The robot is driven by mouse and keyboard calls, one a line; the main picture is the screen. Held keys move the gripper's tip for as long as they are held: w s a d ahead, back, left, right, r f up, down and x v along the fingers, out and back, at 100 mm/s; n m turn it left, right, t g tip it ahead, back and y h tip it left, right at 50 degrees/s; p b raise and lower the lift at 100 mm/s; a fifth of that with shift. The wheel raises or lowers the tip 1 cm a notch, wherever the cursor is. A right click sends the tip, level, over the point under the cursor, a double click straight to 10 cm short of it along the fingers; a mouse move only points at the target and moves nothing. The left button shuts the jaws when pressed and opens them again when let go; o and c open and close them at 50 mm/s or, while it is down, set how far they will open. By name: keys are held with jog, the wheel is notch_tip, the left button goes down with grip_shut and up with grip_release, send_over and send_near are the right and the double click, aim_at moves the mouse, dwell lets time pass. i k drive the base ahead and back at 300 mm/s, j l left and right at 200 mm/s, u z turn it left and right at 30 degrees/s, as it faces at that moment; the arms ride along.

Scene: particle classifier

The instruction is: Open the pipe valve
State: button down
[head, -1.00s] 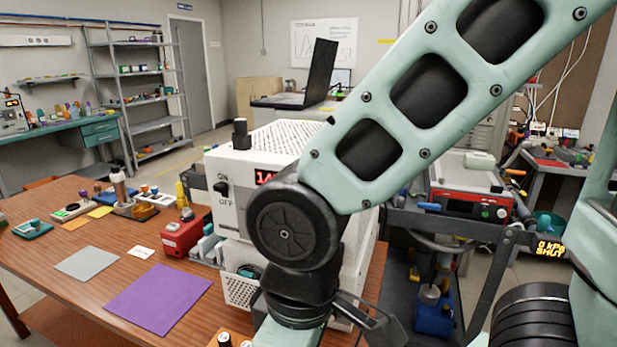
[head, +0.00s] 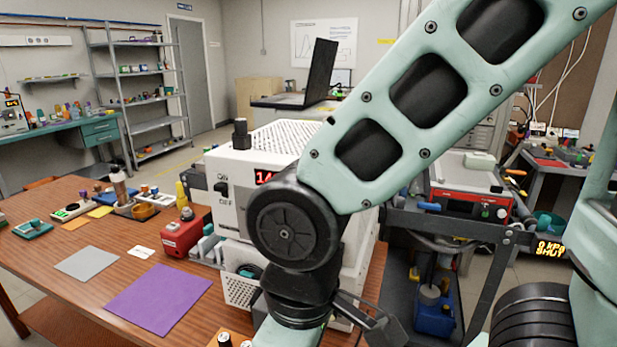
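I cannot make out the pipe valve itself in the head view.
A white machine (head: 232,205) with a red readout stands on the wooden table (head: 75,290). A purple sheet (head: 158,299), a grey sheet (head: 87,263) and a red box (head: 181,236) lie left of it. A dark-framed cart with a blue item (head: 434,318) stands right.

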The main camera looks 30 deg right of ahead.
aim_at(508, 172)
jog(key=k, duration=0.55)
jog(key=k+z, duration=0.1)
jog(key=z, duration=1.35)
jog(key=i+l+z, duration=0.1)
jog(key=i, duration=0.35)
jog(key=i+l+z, duration=0.1)
jog(key=i, duration=0.4)
jog(key=i+l+z, duration=0.1)
jog(key=i, duration=0.35)
jog(key=i+l, duration=0.15)
jog(key=i, duration=0.3)
jog(key=i+l, duration=0.2)
jog(key=i, duration=0.25)
